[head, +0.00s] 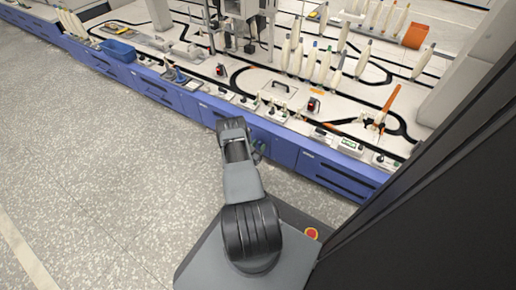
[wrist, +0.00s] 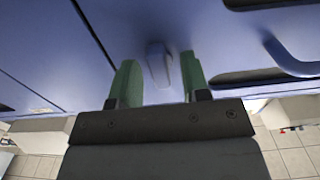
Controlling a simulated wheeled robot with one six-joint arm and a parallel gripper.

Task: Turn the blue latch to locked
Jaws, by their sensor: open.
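The blue latch (wrist: 157,66) shows in the wrist view as a small blue tab on the blue front panel (wrist: 110,25). My gripper (wrist: 159,60) is open, with one green finger on each side of the latch. A gap shows on both sides of it, and I cannot tell whether either finger touches it. In the head view my gripper (head: 258,152) is at the blue cabinet front (head: 285,147), partly behind my arm. The latch is hidden there.
Dark recessed slots and a curved blue handle (wrist: 291,62) are to the right of the latch in the wrist view. The white worktop (head: 245,85) above holds bobbins, small devices and a blue bin (head: 117,50). The speckled floor (head: 110,170) at left is clear.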

